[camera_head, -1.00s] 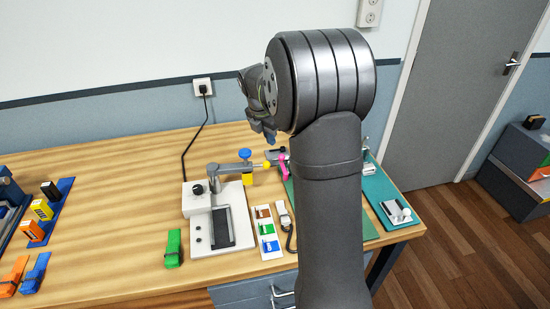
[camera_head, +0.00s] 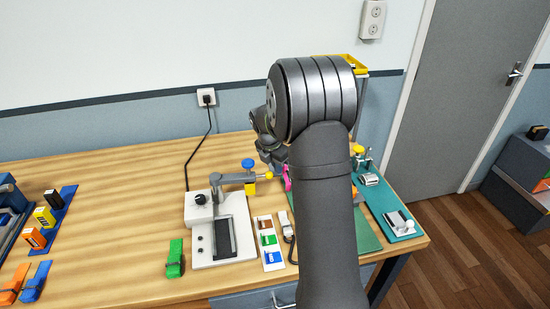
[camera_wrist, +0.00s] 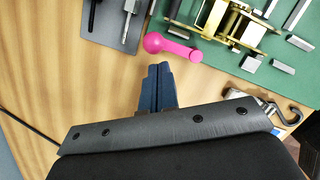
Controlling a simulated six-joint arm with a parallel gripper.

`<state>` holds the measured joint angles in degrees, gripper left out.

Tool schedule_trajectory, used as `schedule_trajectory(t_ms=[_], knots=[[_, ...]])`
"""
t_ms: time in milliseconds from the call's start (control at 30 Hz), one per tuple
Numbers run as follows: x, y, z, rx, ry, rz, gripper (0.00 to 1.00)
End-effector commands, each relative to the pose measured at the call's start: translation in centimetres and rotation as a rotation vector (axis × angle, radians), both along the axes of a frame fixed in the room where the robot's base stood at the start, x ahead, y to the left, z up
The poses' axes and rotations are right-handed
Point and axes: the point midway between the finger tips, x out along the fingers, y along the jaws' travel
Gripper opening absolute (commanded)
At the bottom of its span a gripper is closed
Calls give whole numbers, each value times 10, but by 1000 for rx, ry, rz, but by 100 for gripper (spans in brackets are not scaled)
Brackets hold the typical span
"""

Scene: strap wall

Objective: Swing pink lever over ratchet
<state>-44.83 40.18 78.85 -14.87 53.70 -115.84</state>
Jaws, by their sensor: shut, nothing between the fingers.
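The pink lever (camera_wrist: 172,47) lies across the edge of a green mat in the wrist view, its rounder end at the left. In the head view part of the pink lever (camera_head: 287,178) shows just left of my forearm. The brass ratchet mechanism (camera_wrist: 228,22) sits on the green mat beside the lever; in the head view my arm hides it. My gripper (camera_wrist: 158,68) is shut and empty, its dark blue fingertips close to the lever with a small gap in the picture. In the head view my gripper (camera_head: 272,152) is partly hidden behind the wrist.
A colour-label card (camera_head: 268,243) lies in front. The green mat (camera_wrist: 285,50) carries several grey metal blocks. A teal board (camera_head: 380,205) lies right.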

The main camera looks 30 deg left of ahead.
Motion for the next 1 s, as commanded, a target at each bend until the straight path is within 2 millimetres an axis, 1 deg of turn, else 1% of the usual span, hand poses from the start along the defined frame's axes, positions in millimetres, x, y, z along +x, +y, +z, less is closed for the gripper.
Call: schedule_trajectory(t_ms=[100, 200, 567, 1000], knots=[[2, -1, -9, -1, 0, -1, 0], [3, -1, -11, 0, 0, -1, 0], [3, -1, -11, 0, 0, -5, 0], [7, -1, -11, 1, -1, -79, 0]])
